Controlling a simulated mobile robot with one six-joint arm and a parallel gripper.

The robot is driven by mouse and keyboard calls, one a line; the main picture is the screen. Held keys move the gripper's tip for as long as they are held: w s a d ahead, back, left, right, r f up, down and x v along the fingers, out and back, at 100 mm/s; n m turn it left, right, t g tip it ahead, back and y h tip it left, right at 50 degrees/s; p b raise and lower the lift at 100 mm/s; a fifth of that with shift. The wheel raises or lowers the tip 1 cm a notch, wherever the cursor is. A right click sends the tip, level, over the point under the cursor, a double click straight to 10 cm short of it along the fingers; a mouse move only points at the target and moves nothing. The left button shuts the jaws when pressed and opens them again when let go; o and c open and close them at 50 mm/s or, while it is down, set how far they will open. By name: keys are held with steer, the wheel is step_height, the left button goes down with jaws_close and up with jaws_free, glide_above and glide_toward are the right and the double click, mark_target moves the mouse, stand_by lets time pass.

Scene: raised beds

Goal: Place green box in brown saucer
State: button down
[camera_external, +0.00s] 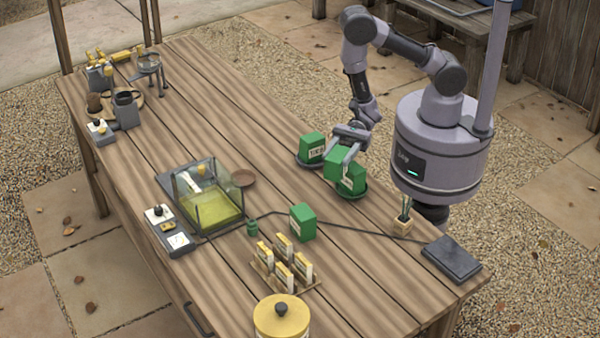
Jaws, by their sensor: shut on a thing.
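My gripper (345,153) is at the right side of the table, pointing down and shut on a green box (337,167). The held box is just above or beside a dark green saucer (352,195) that carries another green box (353,181). They overlap in this view, so I cannot tell if they touch. A third green box (312,146) stands on a second dark green saucer (304,164) to the left. A fourth green box (302,222) stands on bare table. The small brown saucer (243,178) lies beside the glass tank and looks empty.
The glass tank (215,205) with yellow-green contents stands mid-table. A cable (340,228) runs to a dark flat block (451,257). A rack of yellow-and-white packets (284,265) and a yellow canister (281,318) stand in front. Table planks between the brown saucer and green saucers are clear.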

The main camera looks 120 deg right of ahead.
mark_target(337, 153)
step_height(337, 153, up, 5)
steer(key=shift+w+d+f, duration=0.1)
steer(key=w+d+m+h, duration=0.3)
steer(key=w+d+h, duration=0.2)
steer(key=d, duration=0.7)
steer(key=w+d+m+t+h, duration=0.1)
steer(key=w+d+m+h, duration=0.3)
steer(key=d, duration=0.8)
steer(key=w+d+m+h, duration=0.2)
steer(key=w+d+h, duration=0.35)
steer(key=d, duration=0.65)
steer(key=shift+y, duration=0.25)
step_height(337, 153, down, 17)
steer(key=b, duration=0.5)
steer(key=shift+a, duration=0.1)
steer(key=shift+r, duration=0.3)
steer(key=c, duration=0.7)
jaws_free()
steer(key=shift+f+t, duration=0.15)
steer(key=shift+t, duration=0.15)
